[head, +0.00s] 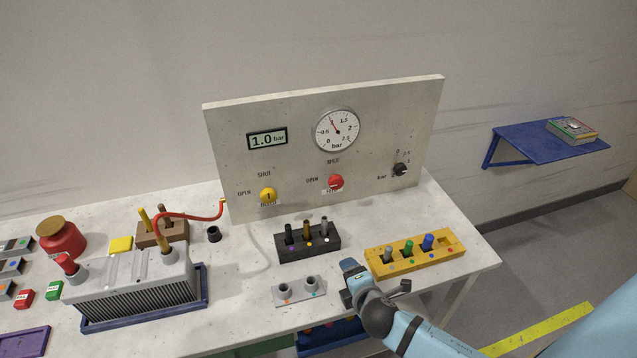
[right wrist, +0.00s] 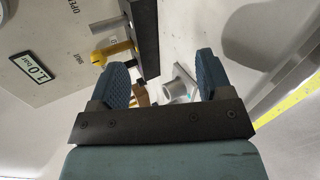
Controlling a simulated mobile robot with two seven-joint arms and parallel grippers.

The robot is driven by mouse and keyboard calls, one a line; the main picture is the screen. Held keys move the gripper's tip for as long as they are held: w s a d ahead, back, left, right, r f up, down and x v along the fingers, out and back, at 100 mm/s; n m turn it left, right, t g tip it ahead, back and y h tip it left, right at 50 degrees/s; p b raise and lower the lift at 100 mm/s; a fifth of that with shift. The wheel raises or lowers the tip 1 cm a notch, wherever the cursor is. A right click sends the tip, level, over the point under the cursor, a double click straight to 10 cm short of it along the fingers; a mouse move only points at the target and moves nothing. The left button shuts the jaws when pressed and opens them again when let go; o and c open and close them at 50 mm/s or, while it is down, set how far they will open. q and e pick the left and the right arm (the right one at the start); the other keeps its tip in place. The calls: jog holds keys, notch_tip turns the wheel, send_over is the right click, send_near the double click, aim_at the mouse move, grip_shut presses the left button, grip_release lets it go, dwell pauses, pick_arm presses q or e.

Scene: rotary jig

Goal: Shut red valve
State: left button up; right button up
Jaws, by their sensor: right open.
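The red valve (head: 336,182) is a round red knob on the upright grey panel (head: 230,150), below the dial gauge. A white label overlaps its lower part; OPEN is printed to its left, and the other lettering is too small to read surely. My right gripper (head: 352,272) is in front of the panel, low over the table and well apart from the valve. In the right wrist view the right gripper (right wrist: 163,62) is open with nothing between its fingers. The red valve does not show there. My left gripper is not in view.
The panel also holds a yellow valve (head: 268,195), a black knob (head: 400,169), a gauge (head: 337,130) and a display (head: 267,139) reading 1.0 bar. A black peg block (head: 309,247), a grey socket plate (head: 299,291) and a yellow block (head: 415,255) stand nearby.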

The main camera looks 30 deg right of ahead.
aim_at(337, 184)
jog(key=w+d+r+n+t, duration=0.1)
jog(key=w+n, duration=0.1)
jog(key=w+d+n+t, duration=0.1)
jog(key=w+d+n, duration=0.1)
jog(key=w+n, duration=0.1)
jog(key=w+d+r+n+t+h, duration=0.1)
jog(key=w+d+n, duration=0.1)
jog(key=n, duration=0.1)
jog(key=shift+w+r, duration=0.15)
jog(key=shift+r, duration=0.2)
jog(key=w+d+r+n+t, duration=0.1)
jog(key=w+d+n, duration=0.1)
jog(key=w, duration=0.4)
jog(key=w+d+r+n+t, duration=0.1)
jog(key=w+d+n, duration=0.1)
jog(key=w, duration=0.4)
jog(key=w+d+r+n, duration=0.1)
jog(key=w+d+n, duration=0.1)
jog(key=w+n, duration=0.2)
jog(key=shift+w+d+r+t, duration=0.1)
jog(key=shift+w+d+t, duration=0.1)
jog(key=shift+w, duration=0.55)
jog(key=shift+w+d+r+t, duration=0.1)
jog(key=shift+w+t, duration=0.1)
jog(key=shift+w, duration=0.5)
jog(key=c, duration=0.9)
